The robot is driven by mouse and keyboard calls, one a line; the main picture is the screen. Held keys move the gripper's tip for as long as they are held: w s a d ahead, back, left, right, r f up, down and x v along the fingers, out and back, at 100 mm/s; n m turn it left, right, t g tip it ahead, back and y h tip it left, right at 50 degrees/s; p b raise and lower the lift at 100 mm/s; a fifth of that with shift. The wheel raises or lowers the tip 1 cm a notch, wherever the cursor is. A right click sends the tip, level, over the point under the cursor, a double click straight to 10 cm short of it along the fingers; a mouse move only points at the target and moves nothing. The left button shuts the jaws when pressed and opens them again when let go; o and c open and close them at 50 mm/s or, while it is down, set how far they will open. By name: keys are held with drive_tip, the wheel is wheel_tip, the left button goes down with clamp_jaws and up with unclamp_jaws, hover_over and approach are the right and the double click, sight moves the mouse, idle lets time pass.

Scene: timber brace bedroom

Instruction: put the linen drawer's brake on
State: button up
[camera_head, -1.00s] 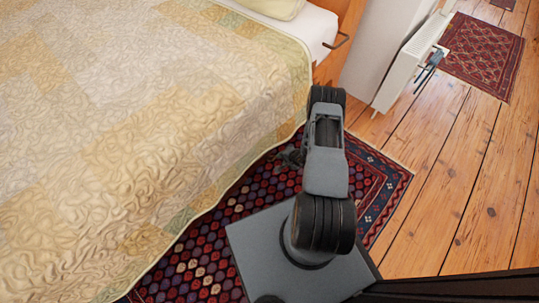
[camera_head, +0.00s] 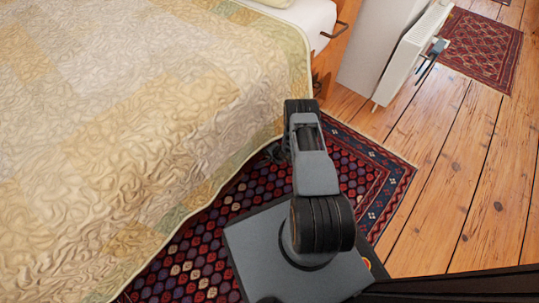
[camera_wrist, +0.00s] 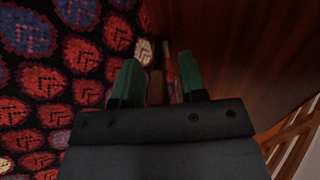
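In the wrist view my gripper (camera_wrist: 160,63) has its two green fingers apart. A narrow brown, wood-coloured piece (camera_wrist: 155,88) shows between them, with a thin reddish strip beside it. I cannot tell whether this is the brake, or whether the fingers touch it. A dark reddish-brown wooden panel (camera_wrist: 250,40) rises close by on the right and may be the linen drawer's front. In the head view my gripper is a small dark shape beside the bed's edge, mostly hidden by my arm. The drawer is not clearly visible there.
The bed's quilt (camera_head: 130,110) hangs down close to my arm. A patterned rug (camera_head: 375,180) lies beneath, and also fills the left of the wrist view (camera_wrist: 50,70). A white radiator (camera_head: 408,60) stands at the back. The plank floor (camera_head: 455,150) on the right is clear.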

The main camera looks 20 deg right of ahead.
drive_tip(key=shift+c, duration=0.4)
clamp_jaws()
